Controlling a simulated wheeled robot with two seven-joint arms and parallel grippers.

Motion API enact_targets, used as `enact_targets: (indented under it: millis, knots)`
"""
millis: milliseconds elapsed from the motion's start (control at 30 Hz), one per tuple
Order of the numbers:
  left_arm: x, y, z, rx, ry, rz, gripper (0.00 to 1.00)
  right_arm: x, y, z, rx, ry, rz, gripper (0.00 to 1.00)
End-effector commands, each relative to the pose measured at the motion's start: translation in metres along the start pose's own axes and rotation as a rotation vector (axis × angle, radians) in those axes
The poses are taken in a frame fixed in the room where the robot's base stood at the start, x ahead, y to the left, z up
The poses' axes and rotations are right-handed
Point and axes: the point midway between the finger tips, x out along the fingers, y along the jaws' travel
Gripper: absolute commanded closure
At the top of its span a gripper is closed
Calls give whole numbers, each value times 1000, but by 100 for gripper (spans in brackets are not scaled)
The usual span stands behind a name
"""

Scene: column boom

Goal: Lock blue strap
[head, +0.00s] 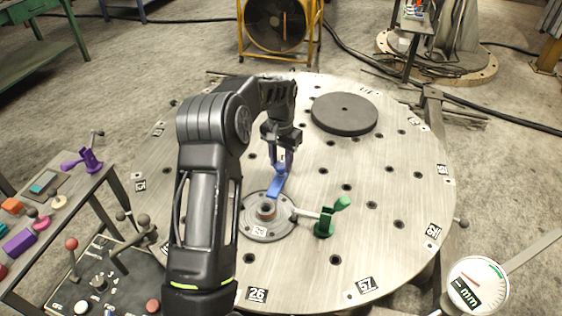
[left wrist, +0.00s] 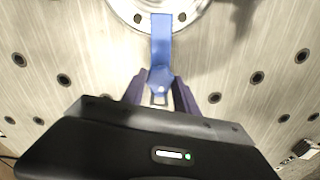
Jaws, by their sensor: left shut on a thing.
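The blue strap (head: 276,187) is a flat blue bar on the round table, reaching to the edge of the grey flange (head: 250,227) with a short pipe stub in its middle. My left gripper (head: 281,168) comes down from above and is shut on the strap's end away from the flange. In the left wrist view, the blue strap (left wrist: 161,42) runs straight from between the two dark fingers (left wrist: 160,90) to the flange rim at the top. Whether the strap touches the flange is unclear. My right gripper does not show.
A green clamp (head: 324,223) stands right of the flange, its arm pointing at it. A dark disc (head: 344,113) lies at the back of the perforated round table (head: 400,185). A purple clamp (head: 88,160) stands on the left side table. The table's right part is clear.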

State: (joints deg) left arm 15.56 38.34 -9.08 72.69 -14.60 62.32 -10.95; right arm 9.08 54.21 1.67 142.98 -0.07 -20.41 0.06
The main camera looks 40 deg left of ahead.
Motion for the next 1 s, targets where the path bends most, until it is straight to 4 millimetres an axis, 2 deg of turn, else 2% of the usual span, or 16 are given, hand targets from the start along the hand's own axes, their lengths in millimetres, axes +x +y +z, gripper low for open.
enact_targets:
  millis: [333,867,900,1000]
  knots:
    - [0,0,-1,177,3,-1,100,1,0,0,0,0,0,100]
    - [-1,0,-1,207,3,-1,100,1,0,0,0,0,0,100]
    - [-1,0,-1,207,3,-1,61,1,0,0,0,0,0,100]
    - [-1,0,-1,207,2,-1,53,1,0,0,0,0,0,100]
